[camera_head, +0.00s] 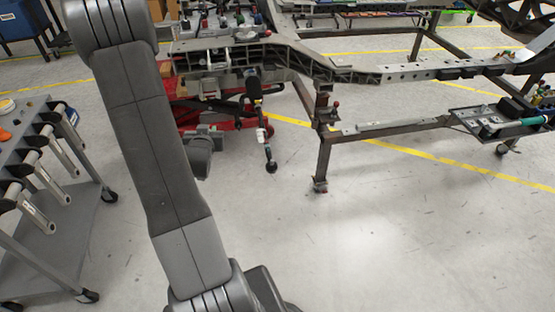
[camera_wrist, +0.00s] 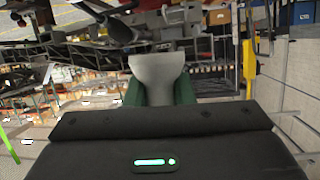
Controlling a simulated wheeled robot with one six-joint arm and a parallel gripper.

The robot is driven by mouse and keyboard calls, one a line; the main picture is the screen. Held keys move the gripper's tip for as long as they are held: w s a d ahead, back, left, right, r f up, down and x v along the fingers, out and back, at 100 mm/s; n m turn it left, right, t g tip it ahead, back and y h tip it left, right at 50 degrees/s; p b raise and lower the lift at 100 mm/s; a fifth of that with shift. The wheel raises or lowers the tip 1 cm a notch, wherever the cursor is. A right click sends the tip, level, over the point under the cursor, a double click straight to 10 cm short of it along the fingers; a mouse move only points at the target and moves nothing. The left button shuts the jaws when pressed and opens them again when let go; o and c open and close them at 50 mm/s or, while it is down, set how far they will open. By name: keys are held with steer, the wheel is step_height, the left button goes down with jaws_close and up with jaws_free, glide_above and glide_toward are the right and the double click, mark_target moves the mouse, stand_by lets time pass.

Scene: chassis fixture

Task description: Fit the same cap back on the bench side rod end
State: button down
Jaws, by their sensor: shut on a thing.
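In the wrist view, my gripper (camera_wrist: 160,92) is shut on a pale grey flared piece (camera_wrist: 159,72), which looks like the cap. It sits between the two green fingers, and its lower part is hidden by the gripper body. A dark rod with a round black end (camera_head: 270,167) hangs below the chassis frame (camera_head: 310,62). I cannot tell whether this is the bench side rod end, and I see no clear rod end near the held piece in the wrist view.
A grey cart (camera_head: 70,205) with several tubes stands at left. A red unit (camera_head: 205,115) sits under the chassis. A dark tray (camera_head: 490,122) with small parts is at right. The floor in front of the chassis stand is clear.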

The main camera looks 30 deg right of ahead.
steer(key=s+d+f+m+g+h+b, duration=0.2)
steer(key=d+f+m+h+b, duration=0.25)
steer(key=d+b, duration=0.55)
steer(key=m+g+h+b, duration=0.2)
steer(key=m+h+b, duration=0.15)
steer(key=b, duration=0.65)
glide_above(272, 160)
steer(key=f, duration=0.4)
steer(key=shift+s, duration=0.25)
steer(key=shift+w+d+f+b, duration=0.1)
steer(key=shift+d+f+b, duration=0.1)
steer(key=shift+f+b, duration=0.55)
steer(key=shift+d+f+b, duration=0.25)
steer(key=shift+f+b, duration=0.25)
steer(key=shift+b, duration=0.3)
steer(key=shift+w+d+f+b, duration=0.1)
steer(key=shift+d+f+b, duration=0.1)
steer(key=shift+f+b, duration=0.55)
steer(key=shift+r, duration=0.1)
steer(key=shift+s+a+p, duration=0.1)
steer(key=shift+p, duration=0.5)
steer(key=shift+f, duration=0.2)
steer(key=shift+w+f+b, duration=0.25)
steer(key=shift+f+b, duration=0.4)
steer(key=shift+f, duration=0.25)
steer(key=shift+w+f+b, duration=0.25)
steer(key=shift+f+b, duration=0.4)
steer(key=shift+f, duration=0.2)
